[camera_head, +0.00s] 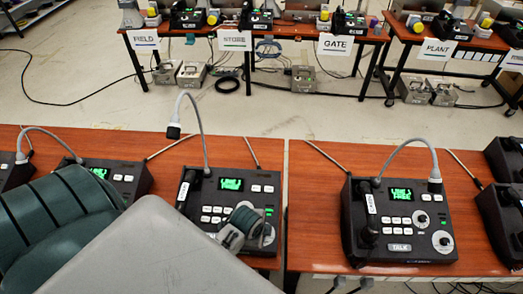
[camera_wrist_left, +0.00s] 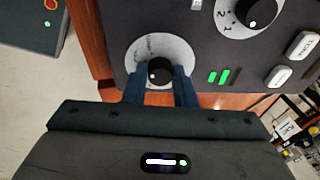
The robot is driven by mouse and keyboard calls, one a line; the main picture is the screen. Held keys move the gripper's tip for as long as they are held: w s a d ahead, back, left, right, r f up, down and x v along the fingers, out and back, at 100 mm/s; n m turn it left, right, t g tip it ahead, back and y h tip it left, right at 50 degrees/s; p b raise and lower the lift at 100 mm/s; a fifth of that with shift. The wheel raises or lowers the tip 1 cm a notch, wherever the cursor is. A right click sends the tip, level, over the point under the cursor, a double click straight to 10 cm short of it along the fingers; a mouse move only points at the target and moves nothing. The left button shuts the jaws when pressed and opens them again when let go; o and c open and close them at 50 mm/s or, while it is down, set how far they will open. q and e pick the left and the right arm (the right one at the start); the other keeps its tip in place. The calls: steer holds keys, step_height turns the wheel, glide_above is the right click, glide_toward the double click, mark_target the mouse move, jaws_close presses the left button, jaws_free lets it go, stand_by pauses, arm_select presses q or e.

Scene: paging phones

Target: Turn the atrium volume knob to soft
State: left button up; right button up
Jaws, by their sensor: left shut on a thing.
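A black paging phone (camera_head: 212,212) with a lit green screen stands on the table, left of centre in the head view. My left gripper (camera_head: 262,236) reaches down to its lower right corner. In the left wrist view, a round black knob (camera_wrist_left: 159,68) with a white pointer mark sits on a pale dial plate (camera_wrist_left: 179,48). My left gripper (camera_wrist_left: 160,88) is shut on this knob, with one dark finger on each side. The lettering on the plate is too small to read, and part of it is hidden by the fingers. My right gripper is not in view.
A second dial (camera_wrist_left: 259,12) with numbers and white buttons lie close to the gripped knob. Another paging phone (camera_head: 397,214) stands on the table to the right. Labelled tables, such as GATE (camera_head: 342,45), stand at the back across open floor.

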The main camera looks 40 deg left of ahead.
arm_select(q)
steer(key=n, duration=0.3)
steer(key=shift+d+n+t+y, duration=0.1)
steer(key=shift+n+t+y, duration=0.2)
steer(key=shift+n, duration=0.1)
steer(key=n, duration=0.2)
steer(key=shift+s+n, duration=0.1)
steer(key=shift+n, duration=0.2)
steer(key=shift+n+y, duration=0.3)
steer(key=shift+n, duration=0.2)
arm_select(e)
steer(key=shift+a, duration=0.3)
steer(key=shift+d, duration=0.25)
arm_select(q)
steer(key=o, duration=1)
